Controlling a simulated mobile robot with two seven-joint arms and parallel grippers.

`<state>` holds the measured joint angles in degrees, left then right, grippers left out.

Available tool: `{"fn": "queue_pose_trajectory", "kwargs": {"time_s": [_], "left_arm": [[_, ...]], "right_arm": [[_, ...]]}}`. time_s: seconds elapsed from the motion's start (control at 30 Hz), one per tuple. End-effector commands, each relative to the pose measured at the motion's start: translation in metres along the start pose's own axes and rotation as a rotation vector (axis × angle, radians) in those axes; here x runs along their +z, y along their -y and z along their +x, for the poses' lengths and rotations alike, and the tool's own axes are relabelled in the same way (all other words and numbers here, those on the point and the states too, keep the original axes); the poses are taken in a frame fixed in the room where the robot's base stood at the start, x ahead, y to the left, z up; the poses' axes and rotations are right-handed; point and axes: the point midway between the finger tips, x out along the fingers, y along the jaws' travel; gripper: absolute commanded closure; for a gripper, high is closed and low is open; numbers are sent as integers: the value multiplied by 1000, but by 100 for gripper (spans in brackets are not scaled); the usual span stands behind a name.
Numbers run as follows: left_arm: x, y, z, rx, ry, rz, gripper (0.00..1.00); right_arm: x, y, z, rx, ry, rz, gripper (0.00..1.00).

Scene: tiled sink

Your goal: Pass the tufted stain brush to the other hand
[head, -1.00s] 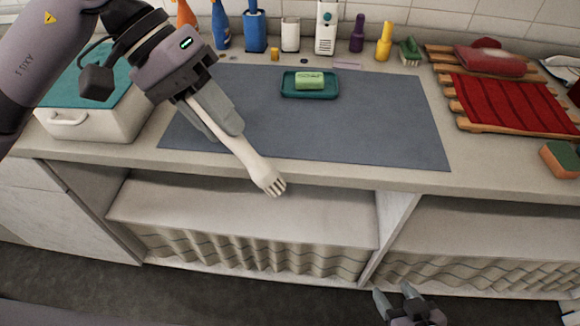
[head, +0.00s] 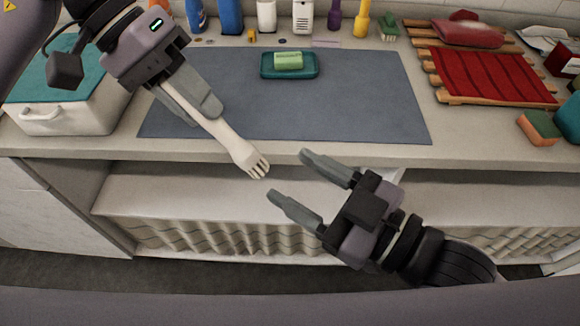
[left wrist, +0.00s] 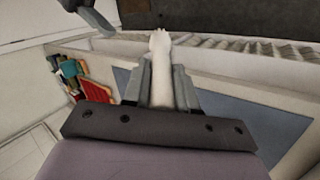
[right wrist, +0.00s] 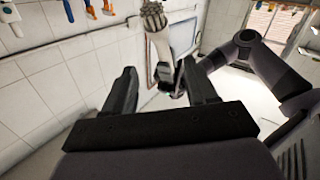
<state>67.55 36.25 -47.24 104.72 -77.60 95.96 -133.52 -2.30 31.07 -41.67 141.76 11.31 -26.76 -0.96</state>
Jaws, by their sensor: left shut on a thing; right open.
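The tufted stain brush (head: 233,143) is cream, with a slim handle and a tufted end, in the head view. My left gripper (head: 207,118) is shut on its handle, and the tufted end points down and right, past the counter's front edge. In the left wrist view the brush (left wrist: 160,80) stands out between the fingers; the gripped part is hidden. My right gripper (head: 288,176) is open and empty, just right of the tufted end and apart from it. In the right wrist view the brush (right wrist: 163,42) shows beyond the open fingers.
A grey mat (head: 350,105) covers the middle counter, with a green soap bar (head: 288,60) in a teal dish (head: 268,71). A white box (head: 70,120) with a teal top is at left. A red cloth (head: 490,78) lies on a wooden rack at right.

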Motion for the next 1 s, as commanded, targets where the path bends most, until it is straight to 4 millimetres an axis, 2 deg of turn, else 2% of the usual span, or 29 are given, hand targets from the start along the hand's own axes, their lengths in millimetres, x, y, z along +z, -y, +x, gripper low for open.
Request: {"fn": "queue_pose_trajectory", "kwargs": {"time_s": [0.17,0.7,1.0], "left_arm": [[0,0,0,0,0,0,100],[0,0,0,0,0,0,100],[0,0,0,0,0,0,100]], "right_arm": [[-2,0,15,-2,-5,0,43],[-2,0,102,-1,-4,-1,43],[-1,1,119,-2,-1,-2,43]]}}
